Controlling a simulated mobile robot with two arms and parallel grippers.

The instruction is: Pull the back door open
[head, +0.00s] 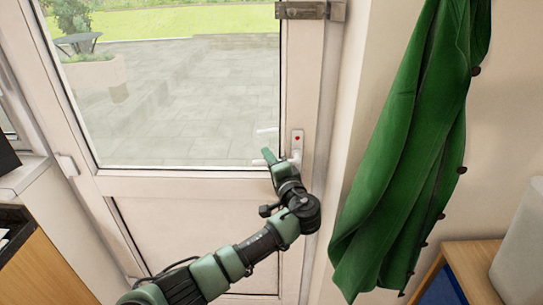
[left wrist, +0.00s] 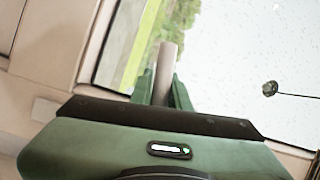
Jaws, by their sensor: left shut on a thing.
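The back door (head: 200,187) is white with a large glass pane above and a solid panel below. It looks shut in its frame. Its pale handle (head: 297,146) has a plate with a red dot and sits near the door's right edge. My left gripper (head: 273,160) is shut on the handle's lever, hiding part of it. In the left wrist view the handle (left wrist: 166,70) shows as a pale bar between the green fingers of my left gripper (left wrist: 163,90). My right gripper is in neither view.
A green coat (head: 405,160) hangs on the wall right of the door. A wooden cabinet (head: 475,265) stands at the lower right, and wooden furniture (head: 45,240) at the lower left. A metal lock box (head: 310,11) sits high on the door's right edge. Paving shows outside.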

